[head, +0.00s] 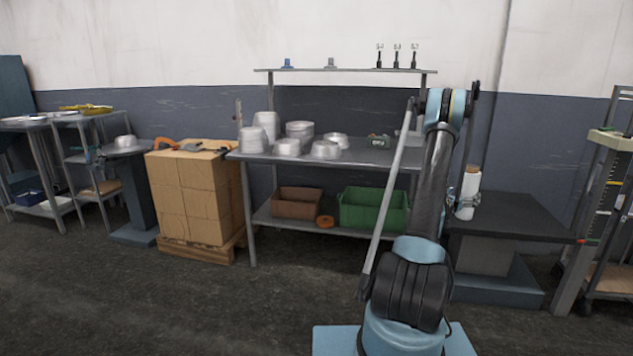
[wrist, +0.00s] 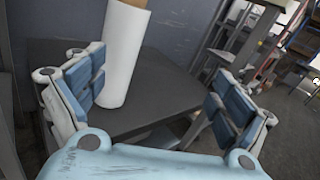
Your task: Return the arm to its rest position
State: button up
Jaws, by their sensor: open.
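My arm rises from its light-blue base in the middle right of the head view, bends at a high elbow and reaches down behind itself. My gripper (head: 463,203) is partly hidden there, at the dark table on the right. In the wrist view my gripper (wrist: 158,75) is open, with its two blue-and-white padded fingers wide apart. A white roll (wrist: 124,50) with a brown top stands beyond the palm, nearer the left finger; I cannot tell whether they touch. The roll also shows in the head view (head: 470,190).
A metal workbench (head: 375,156) holds several shiny pans (head: 287,147). A green crate (head: 372,212) and a brown crate (head: 297,203) sit on its lower shelf. Stacked cardboard boxes (head: 190,195) stand left of it. A rack (head: 604,200) is at far right. The front floor is clear.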

jog(key=w+a+r+n+t+y, duration=0.2)
jog(key=a+r+n+t+y, duration=0.15)
jog(key=a+r+n, duration=0.55)
jog(key=w+a+r+n+t+y, duration=0.2)
jog(key=a+r+n+y, duration=0.35)
jog(key=a+r, duration=0.4)
jog(key=s+a+r+n+g+y, duration=0.1)
jog(key=s+a+n+y, duration=0.2)
jog(key=s+a+n, duration=0.5)
jog(key=s+a+r+n+g+y, duration=0.15)
jog(key=a+n+y, duration=0.3)
jog(key=a, duration=0.75)
jog(key=s+a+f+n+g+y, duration=0.1)
jog(key=s+a+f+n+g, duration=0.15)
jog(key=s+a+n, duration=0.45)
jog(key=s+a+f+n+g, duration=0.2)
jog(key=s+a+f+n, duration=0.1)
jog(key=s, duration=0.9)
jog(key=s+d+f+n+g+h, duration=0.1)
jog(key=s+f+n+g, duration=0.2)
jog(key=s, duration=1)
jog(key=s+f+n+g+h, duration=0.2)
jog(key=s+f+n+g, duration=0.2)
jog(key=s, duration=1)
notch_tip(320, 180, down, 4)
jog(key=shift+d+r+n, duration=0.1)
jog(key=shift+d+n, duration=0.25)
jog(key=shift+n, duration=0.55)
